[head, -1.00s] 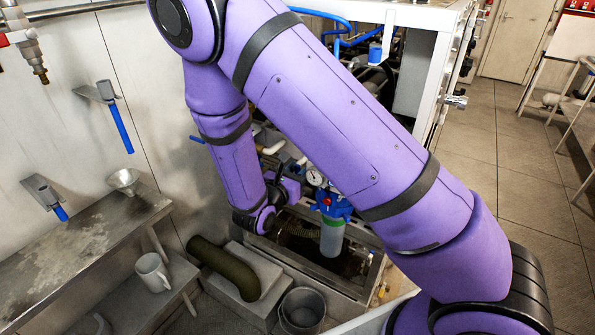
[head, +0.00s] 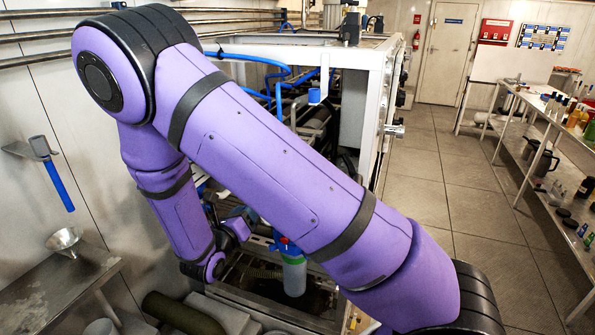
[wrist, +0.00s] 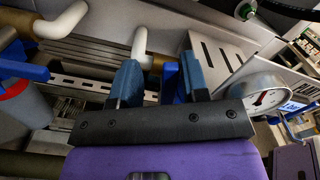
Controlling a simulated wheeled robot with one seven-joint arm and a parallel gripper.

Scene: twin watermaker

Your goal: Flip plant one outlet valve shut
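In the wrist view my gripper (wrist: 158,72) has its two blue-grey fingers apart. White elbow pipes show in the gap and beyond the fingers. A brighter blue patch (wrist: 170,83) shows beside the right finger; I cannot tell whether it is a valve handle or part of the finger. In the head view my purple arm reaches down into the open-framed machine (head: 345,50), and the gripper is mostly hidden behind it. No part can be surely identified as the plant one outlet valve.
A pressure gauge (wrist: 267,98) is close right of the fingers. A filter housing with a blue top (head: 292,270) stands right of my wrist in the head view. A slotted bracket (wrist: 212,58) lies beyond the fingers. A steel bench (head: 60,285) and wall are at left; the right aisle is clear.

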